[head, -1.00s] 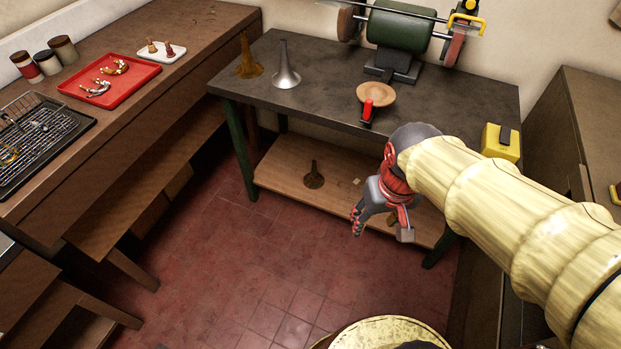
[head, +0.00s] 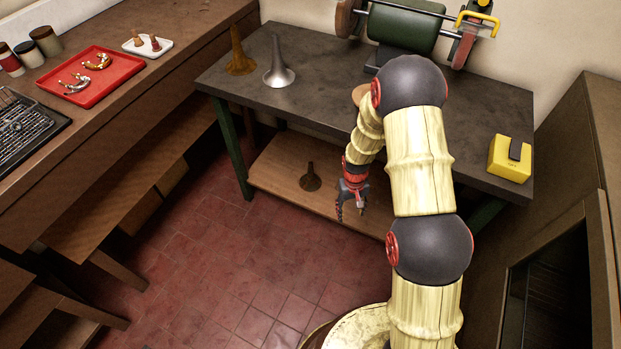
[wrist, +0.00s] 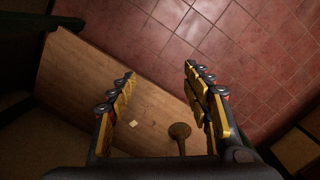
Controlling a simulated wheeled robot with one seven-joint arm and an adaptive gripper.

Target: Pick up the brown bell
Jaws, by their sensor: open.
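A dark brown bell (head: 311,180) stands flared end down on the low wooden shelf under the bench. It also shows in the wrist view (wrist: 180,132), low in the picture, near the base of the right finger. A second, golden-brown bell (head: 239,55) stands on the bench top at its left end, beside a silver bell (head: 278,68). My gripper (head: 350,208) is at the shelf's front side, right of the shelf bell and apart from it. In the wrist view, its two fingers (wrist: 159,72) are spread, with nothing held between them.
The dark bench top (head: 320,105) overhangs the wooden shelf (head: 275,165). A green bench leg (head: 234,150) stands at the left. A small pale piece (wrist: 136,122) lies on the shelf. A yellow box (head: 510,160) sits on the bench's right end. Red floor tiles (head: 220,240) are clear in front.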

